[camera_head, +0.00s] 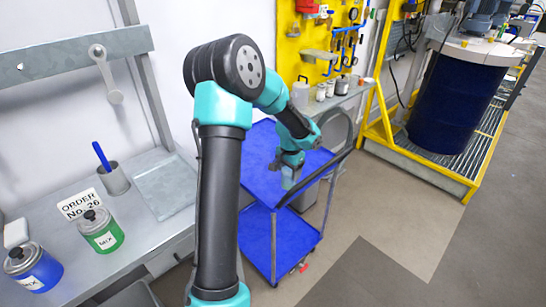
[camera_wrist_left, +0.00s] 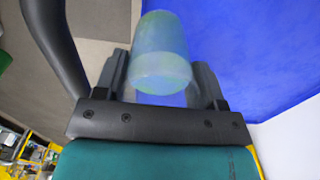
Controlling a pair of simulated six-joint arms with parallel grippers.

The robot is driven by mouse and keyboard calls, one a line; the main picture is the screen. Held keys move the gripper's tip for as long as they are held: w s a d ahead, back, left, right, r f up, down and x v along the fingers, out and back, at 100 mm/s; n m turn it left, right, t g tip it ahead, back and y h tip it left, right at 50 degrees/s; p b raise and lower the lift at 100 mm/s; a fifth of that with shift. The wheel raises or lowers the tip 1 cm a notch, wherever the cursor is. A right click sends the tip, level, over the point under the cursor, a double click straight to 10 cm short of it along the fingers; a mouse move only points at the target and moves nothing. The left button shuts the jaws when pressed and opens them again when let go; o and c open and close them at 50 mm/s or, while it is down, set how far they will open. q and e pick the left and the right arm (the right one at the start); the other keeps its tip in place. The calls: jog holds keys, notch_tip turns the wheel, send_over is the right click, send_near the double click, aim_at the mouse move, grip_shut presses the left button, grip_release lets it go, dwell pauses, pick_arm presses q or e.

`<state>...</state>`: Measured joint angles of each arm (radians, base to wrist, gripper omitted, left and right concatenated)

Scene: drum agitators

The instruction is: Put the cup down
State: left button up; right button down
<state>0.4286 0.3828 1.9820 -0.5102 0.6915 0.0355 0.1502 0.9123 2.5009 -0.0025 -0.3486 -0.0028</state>
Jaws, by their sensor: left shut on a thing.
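My left gripper (camera_head: 289,168) reaches over the blue cart's top shelf (camera_head: 258,150). In the left wrist view, my left gripper (camera_wrist_left: 160,78) has its two dark fingers on either side of a translucent, pale blue-green cup (camera_wrist_left: 165,45) and is shut on it. In the head view the cup (camera_head: 289,179) is small and partly hidden by the gripper, over the cart's right part. I cannot tell whether its base touches the shelf. My right gripper is not in view.
The cart's black handle (camera_head: 343,158) rises close to the right of the gripper. The visible top shelf is bare. A large dark-blue drum (camera_head: 455,100) stands right.

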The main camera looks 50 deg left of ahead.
pick_arm(q)
jog(key=shift+a, duration=0.1)
jog(key=w+a+f, duration=0.1)
jog(key=w+a, duration=0.9)
jog(key=a, duration=0.2)
jog(key=shift+w+f, duration=0.2)
jog(key=shift+w, duration=0.1)
jog(key=shift+d, duration=0.1)
jog(key=shift+f, duration=0.1)
jog(key=shift+f, duration=1.65)
jog(key=shift+f, duration=0.15)
jog(key=o, duration=1)
jog(key=shift+o, duration=0.2)
